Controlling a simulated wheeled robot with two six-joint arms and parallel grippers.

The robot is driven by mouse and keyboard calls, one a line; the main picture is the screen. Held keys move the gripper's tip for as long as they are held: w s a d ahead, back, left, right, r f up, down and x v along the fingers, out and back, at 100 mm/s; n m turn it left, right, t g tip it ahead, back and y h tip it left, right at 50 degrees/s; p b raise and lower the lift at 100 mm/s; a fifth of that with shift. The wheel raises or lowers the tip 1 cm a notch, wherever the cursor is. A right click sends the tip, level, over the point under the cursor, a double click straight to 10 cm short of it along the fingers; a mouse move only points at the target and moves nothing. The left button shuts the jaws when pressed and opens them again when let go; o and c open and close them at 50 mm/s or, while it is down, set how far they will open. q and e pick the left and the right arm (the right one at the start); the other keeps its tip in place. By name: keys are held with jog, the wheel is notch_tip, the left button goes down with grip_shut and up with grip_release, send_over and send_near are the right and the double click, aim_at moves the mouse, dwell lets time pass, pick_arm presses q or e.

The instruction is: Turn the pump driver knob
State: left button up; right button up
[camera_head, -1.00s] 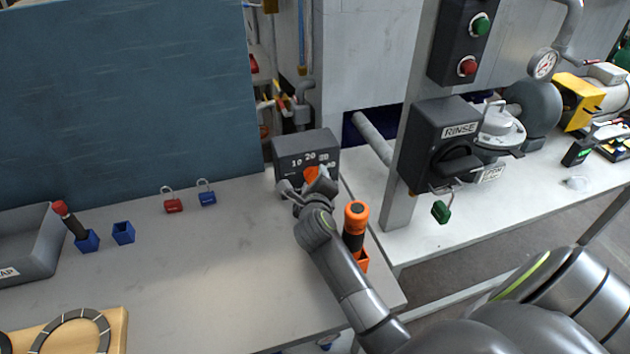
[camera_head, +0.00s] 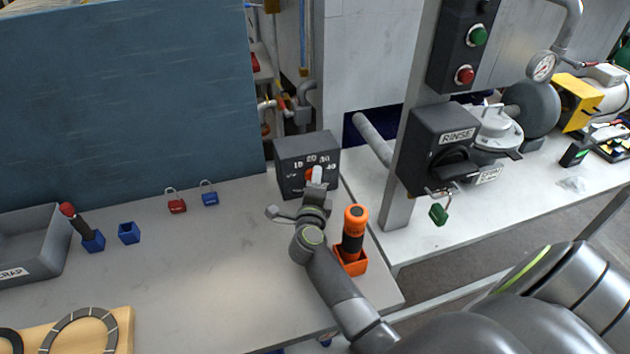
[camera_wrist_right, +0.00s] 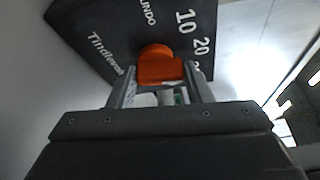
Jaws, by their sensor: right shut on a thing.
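The pump driver is a dark grey box (camera_head: 292,152) with white numbers on its front, standing at the back right of the bench. Its orange knob (camera_head: 310,174) is partly hidden by my right gripper (camera_head: 315,180). In the right wrist view the knob (camera_wrist_right: 160,68) is between the two fingers of my right gripper (camera_wrist_right: 160,84), which is shut on it. The box (camera_wrist_right: 120,38) there shows the numbers 10 and 20 beside the knob. My left gripper is not in view.
An orange and black tool (camera_head: 354,232) stands in an orange holder (camera_head: 350,262) right of my forearm. A red padlock (camera_head: 176,205) and a blue padlock (camera_head: 209,198) lie to the left. A grey scrap bin (camera_head: 40,240) and a wooden board (camera_head: 120,340) are farther left.

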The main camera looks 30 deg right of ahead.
jog(key=shift+f+n, duration=0.1)
jog(key=shift+n, duration=0.4)
jog(key=o, duration=1)
jog(key=shift+c, duration=0.2)
jog(key=shift+a, duration=0.1)
